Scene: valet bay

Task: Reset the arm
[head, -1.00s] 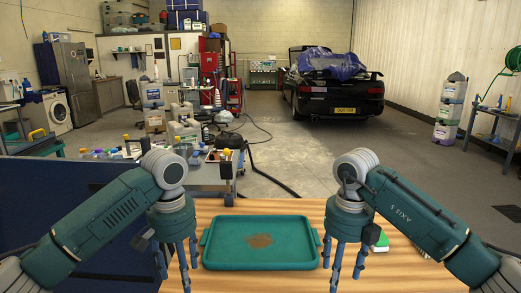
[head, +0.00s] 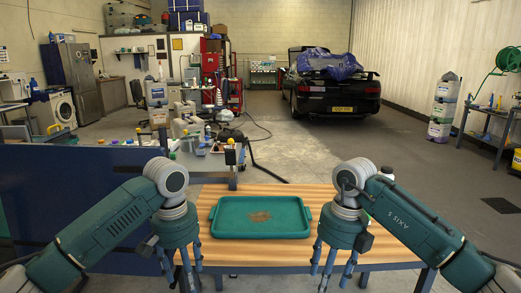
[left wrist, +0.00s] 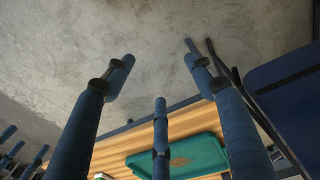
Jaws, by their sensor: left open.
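My left gripper (head: 184,265) is in front of the wooden table's left front corner. Its blue fingers are spread with nothing between them, also in the left wrist view (left wrist: 160,85). My right gripper (head: 334,265) hangs at the table's front right, fingers apart and empty. Both arms are bent, fingers pointing down. A green tray (head: 225,216) lies on the wooden table (head: 300,248) between and beyond the grippers, touching neither. A brown patch marks its floor. The tray also shows low in the left wrist view (left wrist: 205,150).
A dark blue panel (head: 70,195) stands at the left, close to my left arm. A cluttered bench (head: 205,165) is behind it. A black car (head: 335,90) is parked at the back. Bare floor (head: 310,150) lies beyond the table.

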